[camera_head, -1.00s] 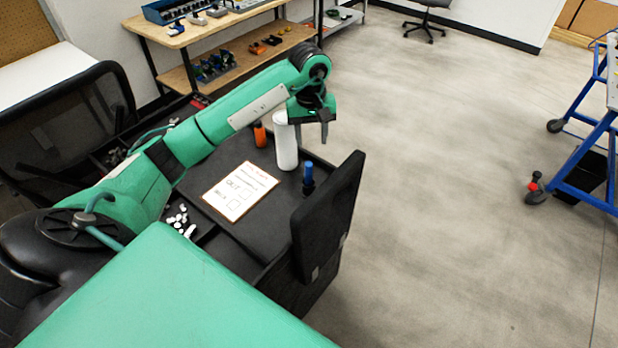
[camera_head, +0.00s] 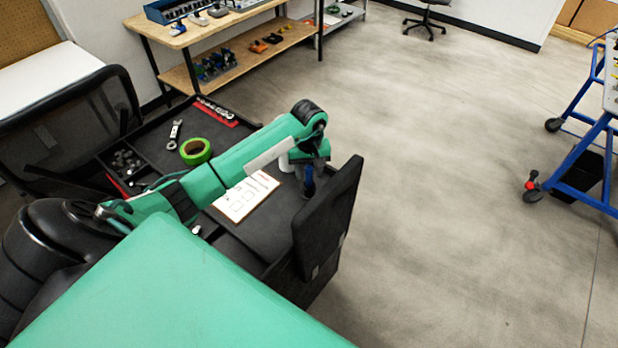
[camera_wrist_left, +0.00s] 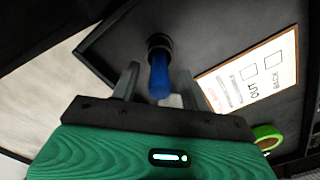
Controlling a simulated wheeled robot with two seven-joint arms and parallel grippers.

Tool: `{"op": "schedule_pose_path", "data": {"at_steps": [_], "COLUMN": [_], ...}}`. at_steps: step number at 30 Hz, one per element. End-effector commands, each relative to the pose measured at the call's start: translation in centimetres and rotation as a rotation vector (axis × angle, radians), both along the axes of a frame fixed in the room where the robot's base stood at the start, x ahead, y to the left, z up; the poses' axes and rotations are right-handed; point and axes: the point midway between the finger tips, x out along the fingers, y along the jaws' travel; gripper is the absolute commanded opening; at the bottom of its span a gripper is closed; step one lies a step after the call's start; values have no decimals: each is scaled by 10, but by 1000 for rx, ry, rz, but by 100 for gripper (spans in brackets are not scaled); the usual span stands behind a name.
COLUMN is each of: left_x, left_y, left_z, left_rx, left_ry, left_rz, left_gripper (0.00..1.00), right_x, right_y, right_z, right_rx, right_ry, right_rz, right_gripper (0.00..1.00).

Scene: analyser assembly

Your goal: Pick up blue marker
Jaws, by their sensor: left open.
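The blue marker (camera_head: 308,183) stands upright on the black cart top, close to the dark upright panel. In the left wrist view, the marker (camera_wrist_left: 159,72) shows its blue body and black end between the two fingers. My left gripper (camera_wrist_left: 158,82) is open around it, with a finger on each side and visible gaps. In the head view, my left gripper (camera_head: 311,170) is over the marker and partly hides it. My right gripper is not in view.
A clipboard with a printed sheet (camera_head: 246,197) lies beside the marker. Green tape (camera_head: 196,151) and a wrench (camera_head: 174,134) lie further back. The dark panel (camera_head: 328,222) rises at the cart's right edge.

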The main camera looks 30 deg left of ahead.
Motion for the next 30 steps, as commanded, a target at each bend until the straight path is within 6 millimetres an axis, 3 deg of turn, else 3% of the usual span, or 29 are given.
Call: {"op": "schedule_pose_path", "data": {"at_steps": [5, 12, 19, 30], "left_x": [0, 1, 0, 1], "left_y": [-1, 0, 0, 0], "left_z": [-17, -20, -19, -17], "left_rx": [-1, 0, 0, 1], "left_ry": [0, -1, -1, -3], "left_rz": [1, 0, 0, 0], "left_gripper": [46, 46, 2, 0], "right_x": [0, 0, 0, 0], "right_y": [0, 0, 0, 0], "right_z": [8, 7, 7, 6], "right_rx": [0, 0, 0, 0], "right_ry": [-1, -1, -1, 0], "right_rz": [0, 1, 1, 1], "right_gripper": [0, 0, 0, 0]}}
